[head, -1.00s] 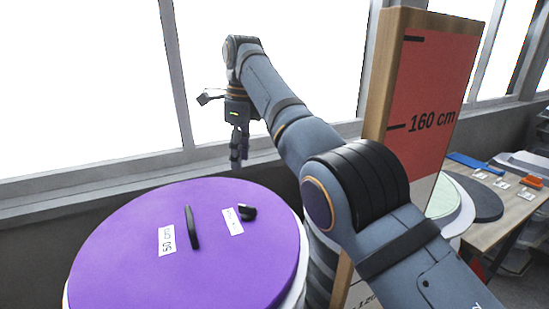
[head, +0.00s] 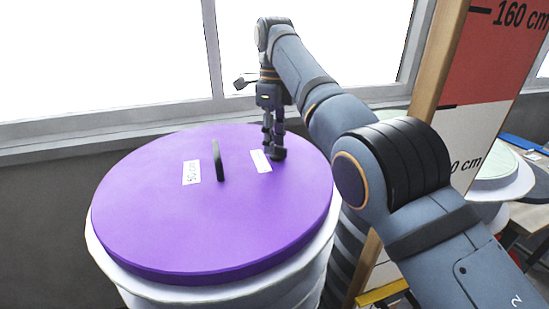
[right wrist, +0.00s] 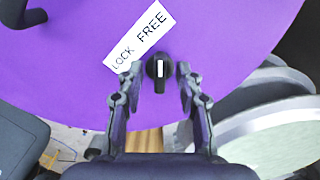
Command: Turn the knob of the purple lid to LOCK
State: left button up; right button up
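The purple lid (head: 150,205) lies on a white round drum. Its small black knob (right wrist: 158,72) has a white line and sits beside a white label (right wrist: 138,35) reading LOCK and FREE. In the right wrist view the line runs roughly up and down; the narrow end of the knob points down toward my palm. My right gripper (right wrist: 160,84) is open, with one fingertip on each side of the knob and gaps visible. In the head view the right gripper (head: 272,140) hangs down over the knob (head: 279,155) and partly hides it. My left gripper is not in view.
A black upright handle (head: 217,160) stands mid-lid beside a "50 cm" label (head: 191,172). A tall board (head: 480,90) marked 160 cm stands right of the drum. Windows are behind. A pale round lid (right wrist: 268,135) lies at the right in the wrist view.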

jog(key=shift+f, duration=0.35)
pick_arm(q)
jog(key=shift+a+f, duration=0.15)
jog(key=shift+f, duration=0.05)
pick_arm(e)
jog(key=shift+d+r, duration=0.15)
jog(key=shift+c, duration=0.4)
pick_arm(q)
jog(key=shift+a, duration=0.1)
pick_arm(e)
grip_shut()
